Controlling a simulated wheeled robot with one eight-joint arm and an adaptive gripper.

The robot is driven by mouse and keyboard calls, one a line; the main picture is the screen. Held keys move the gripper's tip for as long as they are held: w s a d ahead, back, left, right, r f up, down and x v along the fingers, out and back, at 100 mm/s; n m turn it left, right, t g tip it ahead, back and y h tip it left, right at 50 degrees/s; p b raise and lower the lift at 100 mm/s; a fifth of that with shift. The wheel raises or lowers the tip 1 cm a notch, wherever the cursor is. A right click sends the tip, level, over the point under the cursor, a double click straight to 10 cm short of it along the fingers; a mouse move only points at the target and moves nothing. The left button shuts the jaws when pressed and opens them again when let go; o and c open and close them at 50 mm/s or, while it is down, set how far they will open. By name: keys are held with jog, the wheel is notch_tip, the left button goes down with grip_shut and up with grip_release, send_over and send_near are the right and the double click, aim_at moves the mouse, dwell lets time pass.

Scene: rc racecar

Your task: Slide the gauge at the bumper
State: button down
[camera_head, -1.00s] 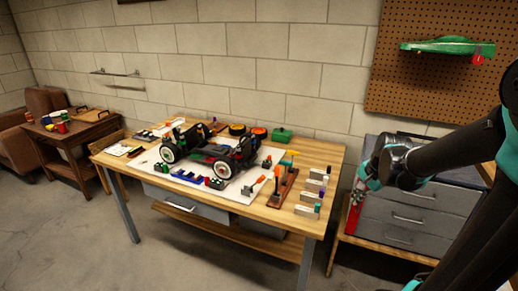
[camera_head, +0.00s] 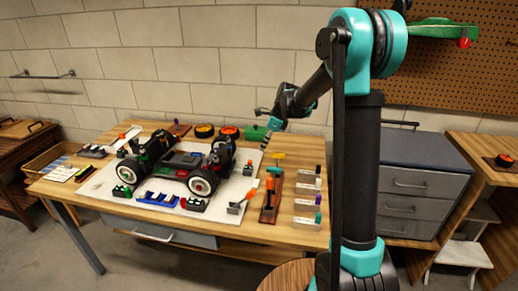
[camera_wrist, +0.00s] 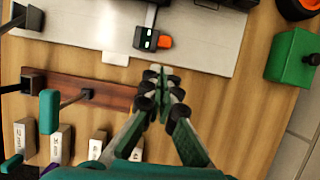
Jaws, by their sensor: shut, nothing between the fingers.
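My gripper (camera_wrist: 160,75) is shut and empty above the wooden table, beside the mat's edge in the wrist view. It also shows in the head view (camera_head: 268,140), hanging over the table's back right, right of the car. The racecar (camera_head: 180,163), with black tyres and white rims, stands on the mat; its bumper is too small to make out. Several pale gauge-like blocks (camera_head: 307,192) with coloured knobs stand in a row along the table's right edge. In the wrist view, labelled blocks (camera_wrist: 62,145) lie at lower left, partly hidden by my gripper.
A brown tool rack (camera_wrist: 100,92) with upright tools lies between mat and blocks. A small black block with an orange end (camera_wrist: 150,38) sits on the white mat (camera_wrist: 215,42). A green box (camera_wrist: 292,58) stands at the back, near orange-rimmed wheels (camera_head: 229,132).

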jog(key=x, duration=0.8)
jog(key=shift+f, duration=0.15)
jog(key=shift+a, duration=0.1)
jog(key=shift+w+a, duration=0.2)
jog(key=shift+a, duration=0.65)
jog(key=shift+w+a, duration=0.2)
jog(key=shift+a, duration=0.65)
